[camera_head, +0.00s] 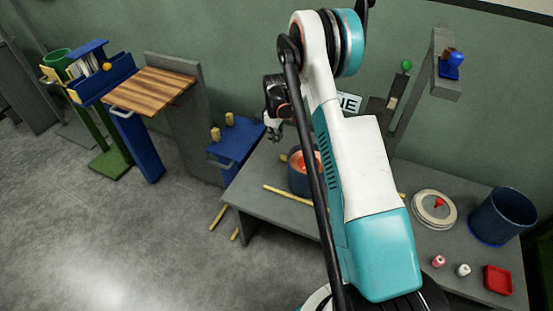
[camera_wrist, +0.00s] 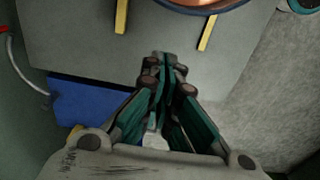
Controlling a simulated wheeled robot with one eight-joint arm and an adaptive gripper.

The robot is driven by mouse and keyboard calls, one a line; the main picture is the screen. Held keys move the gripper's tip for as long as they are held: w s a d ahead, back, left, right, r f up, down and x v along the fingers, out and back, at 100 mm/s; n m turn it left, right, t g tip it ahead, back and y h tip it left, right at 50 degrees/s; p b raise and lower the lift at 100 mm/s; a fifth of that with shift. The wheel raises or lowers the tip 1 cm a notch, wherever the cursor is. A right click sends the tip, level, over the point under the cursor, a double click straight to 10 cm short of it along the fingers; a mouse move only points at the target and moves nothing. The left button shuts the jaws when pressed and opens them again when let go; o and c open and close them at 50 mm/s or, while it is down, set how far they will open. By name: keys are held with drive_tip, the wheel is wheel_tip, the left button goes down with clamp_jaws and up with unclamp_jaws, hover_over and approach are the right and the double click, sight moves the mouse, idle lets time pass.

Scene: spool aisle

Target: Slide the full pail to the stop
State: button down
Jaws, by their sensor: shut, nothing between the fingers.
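A dark blue pail (camera_head: 298,184) with glowing orange-red contents stands on the grey bench, partly hidden behind my arm. In the wrist view only its copper-coloured rim (camera_wrist: 205,8) shows at the top edge. Two yellow strips lie on the bench, a left one (camera_wrist: 121,16) and a right one (camera_wrist: 208,32) in the wrist view, with the pail between and beyond them. My gripper (camera_wrist: 166,58) is shut and empty, its fingertips together, apart from the pail on its near side. In the head view my gripper (camera_head: 274,132) is left of the pail. I cannot tell which part is the stop.
A blue stand (camera_head: 237,142) with yellow pegs adjoins the bench's left end. At the bench's right are an empty blue pail (camera_head: 500,218), a round pale disc (camera_head: 430,219) with a red knob, and a red tray (camera_head: 498,280). Open floor (camera_head: 130,230) lies left.

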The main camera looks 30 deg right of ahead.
drive_tip(key=s+d+f+b, duration=0.2)
drive_tip(key=f+b, duration=0.3)
drive_tip(key=f, duration=0.5)
drive_tip(key=shift+s+d+f, duration=0.2)
drive_tip(key=shift+s+f, duration=0.05)
drive_tip(key=shift+s, duration=0.3)
